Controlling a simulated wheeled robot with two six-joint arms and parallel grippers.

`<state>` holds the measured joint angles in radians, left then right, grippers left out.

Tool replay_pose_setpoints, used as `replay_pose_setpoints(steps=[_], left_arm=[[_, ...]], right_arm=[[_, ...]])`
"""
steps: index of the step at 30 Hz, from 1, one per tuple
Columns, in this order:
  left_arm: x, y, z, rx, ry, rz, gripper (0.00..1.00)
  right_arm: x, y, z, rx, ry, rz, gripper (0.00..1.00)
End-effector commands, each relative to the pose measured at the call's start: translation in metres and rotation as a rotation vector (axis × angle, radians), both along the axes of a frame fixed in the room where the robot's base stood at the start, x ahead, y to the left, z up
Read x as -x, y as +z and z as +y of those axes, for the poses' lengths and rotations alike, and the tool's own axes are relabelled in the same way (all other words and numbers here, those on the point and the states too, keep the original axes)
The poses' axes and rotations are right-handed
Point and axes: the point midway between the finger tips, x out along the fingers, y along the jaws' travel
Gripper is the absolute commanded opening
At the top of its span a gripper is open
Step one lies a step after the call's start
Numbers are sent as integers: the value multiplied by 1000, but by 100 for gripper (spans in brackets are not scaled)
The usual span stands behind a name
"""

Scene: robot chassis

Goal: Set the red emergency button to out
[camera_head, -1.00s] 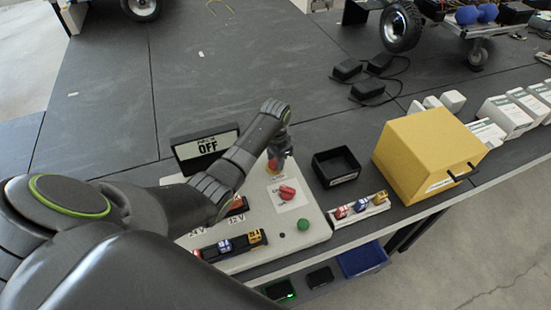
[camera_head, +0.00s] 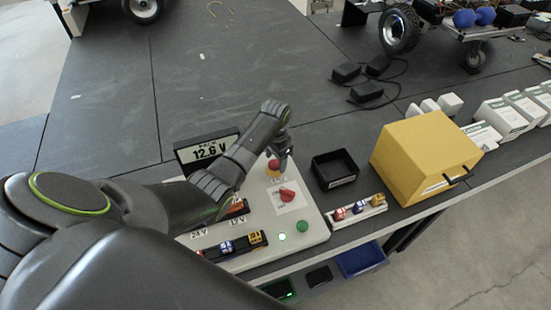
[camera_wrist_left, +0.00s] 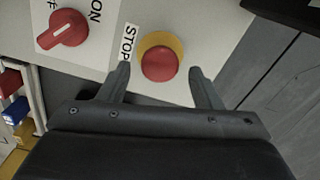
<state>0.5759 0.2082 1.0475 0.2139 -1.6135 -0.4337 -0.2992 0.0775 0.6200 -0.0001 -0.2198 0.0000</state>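The red emergency button (camera_head: 273,165) is a round red cap on a yellow ring, at the far right part of the pale control panel (camera_head: 314,232). In the left wrist view the button (camera_wrist_left: 159,63) stands beside a STOP label. My left gripper (camera_head: 284,160) is at the button; its two fingers (camera_wrist_left: 160,80) are spread apart on either side of the cap, with visible gaps. I cannot tell the button's height from here. The display (camera_head: 209,152) reads 12.6 V. My right gripper is in neither view.
A red rotary switch (camera_head: 288,195) and a green button (camera_head: 302,227) sit nearby on the panel. A black open bin (camera_head: 335,168), a tray of coloured fuses (camera_head: 358,210) and a yellow box (camera_head: 425,155) stand to the right. Table space behind the panel is clear.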

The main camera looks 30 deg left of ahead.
Motion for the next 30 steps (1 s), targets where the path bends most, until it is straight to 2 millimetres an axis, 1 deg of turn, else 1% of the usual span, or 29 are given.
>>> replay_pose_setpoints(steps=[8,11,14,17,20,27,30], left_arm=[[1,-1,0,1,0,3,59],[0,4,0,1,0,0,59],[0,16,0,0,0,-1,59],[0,34,0,0,-1,-4,59],[0,56,0,0,0,-3,59],[0,116,0,-1,-1,-5,59],[1,140,0,1,0,0,59]], right_arm=[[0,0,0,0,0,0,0],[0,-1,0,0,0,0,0],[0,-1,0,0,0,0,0],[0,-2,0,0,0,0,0],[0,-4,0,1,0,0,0],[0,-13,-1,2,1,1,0],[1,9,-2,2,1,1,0]])
